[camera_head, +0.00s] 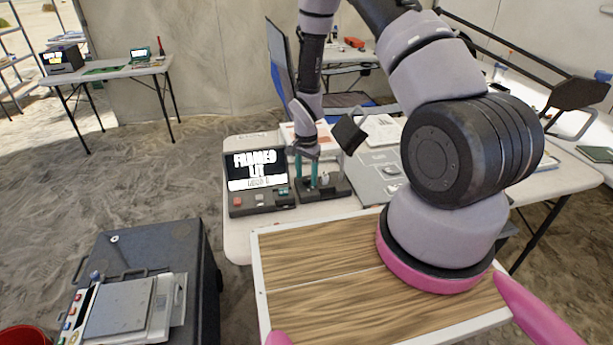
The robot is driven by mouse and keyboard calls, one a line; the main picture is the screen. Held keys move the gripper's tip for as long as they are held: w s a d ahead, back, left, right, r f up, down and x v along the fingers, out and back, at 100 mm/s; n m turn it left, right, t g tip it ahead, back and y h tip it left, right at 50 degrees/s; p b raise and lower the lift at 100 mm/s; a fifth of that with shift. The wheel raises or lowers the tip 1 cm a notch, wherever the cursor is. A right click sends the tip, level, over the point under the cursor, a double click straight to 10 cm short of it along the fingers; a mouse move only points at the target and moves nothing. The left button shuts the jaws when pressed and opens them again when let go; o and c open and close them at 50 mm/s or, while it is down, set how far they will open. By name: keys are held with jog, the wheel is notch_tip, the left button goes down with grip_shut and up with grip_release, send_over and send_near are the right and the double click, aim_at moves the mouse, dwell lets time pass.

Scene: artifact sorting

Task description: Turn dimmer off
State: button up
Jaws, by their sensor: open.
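My gripper (306,180) points down over a small black device (335,191) on the white table. Its teal fingers are apart and nothing shows between them. The device has a dark square head (348,134) tilted above it and a small pale and red part (324,179) beside the fingers. I cannot tell whether that part is the dimmer, or whether the fingers touch it. A black console (249,201) stands just left of my gripper. Its screen (256,169) reads "FRAMED" and "LIT". A red button (237,201) and small teal controls show on its front.
The white table (237,243) carries a grey case (372,176) and papers right of the device. My arm hides much of the table's right side. A dark cart (190,235) with a scale stands at lower left. Sandy floor (140,190) is open at left.

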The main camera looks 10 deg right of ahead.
jog(key=shift+f, duration=0.15)
grip_shut()
jog(key=shift+n, duration=0.3)
jog(key=n, duration=0.3)
jog(key=shift+n, duration=0.4)
jog(key=n, duration=0.4)
jog(key=shift+n, duration=0.3)
jog(key=n, duration=0.4)
jog(key=shift+n, duration=0.3)
jog(key=n, duration=0.4)
jog(key=shift+n, duration=0.3)
